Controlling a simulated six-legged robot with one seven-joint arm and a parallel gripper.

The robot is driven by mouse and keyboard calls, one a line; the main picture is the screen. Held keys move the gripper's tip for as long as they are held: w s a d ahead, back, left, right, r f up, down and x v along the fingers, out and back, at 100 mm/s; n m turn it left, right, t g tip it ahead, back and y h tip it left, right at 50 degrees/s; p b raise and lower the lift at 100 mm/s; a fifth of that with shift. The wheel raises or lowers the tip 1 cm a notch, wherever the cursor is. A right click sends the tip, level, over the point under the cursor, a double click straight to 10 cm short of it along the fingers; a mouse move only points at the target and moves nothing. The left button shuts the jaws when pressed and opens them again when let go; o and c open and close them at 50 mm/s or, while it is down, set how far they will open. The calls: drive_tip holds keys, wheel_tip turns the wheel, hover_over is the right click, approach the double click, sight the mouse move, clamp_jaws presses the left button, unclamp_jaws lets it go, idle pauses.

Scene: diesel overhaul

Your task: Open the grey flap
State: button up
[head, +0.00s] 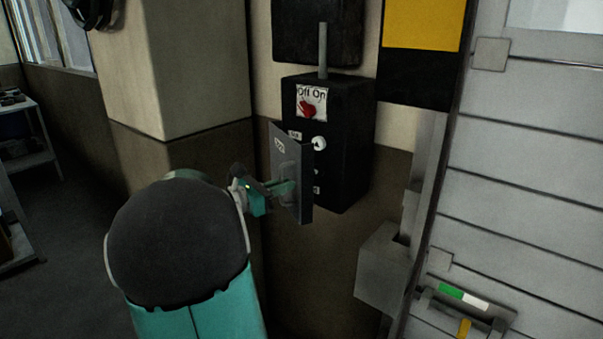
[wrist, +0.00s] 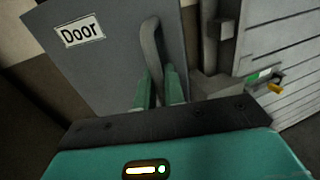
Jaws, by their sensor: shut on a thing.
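The grey flap (head: 291,172) is on the front of a black control box (head: 345,150) on the wall. It stands swung out from the box, hinge side not clearly seen, with a white control showing beside its top edge. In the wrist view the flap (wrist: 105,65) fills the upper left and bears a "Door" label (wrist: 80,30). Its grey handle (wrist: 151,50) stands up from its face. My gripper (head: 283,189) is shut on the handle, with its green fingers (wrist: 160,90) on either side of the handle's lower part.
The box has a red switch (head: 308,108) marked Off and On, with a conduit (head: 323,50) above. A grey shutter door (head: 520,170) and a grey housing (head: 384,268) are at the right. A wall pillar (head: 190,70) stands at the left.

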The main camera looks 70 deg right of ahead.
drive_tip(key=w+d+m+g+y, duration=0.1)
drive_tip(key=w+m+g+y, duration=0.4)
drive_tip(key=w, duration=1.2)
drive_tip(key=shift+d+m+g+y, duration=0.35)
drive_tip(key=shift+m+y, duration=0.25)
drive_tip(key=shift+y, duration=0.8)
drive_tip(key=shift+w, duration=0.1)
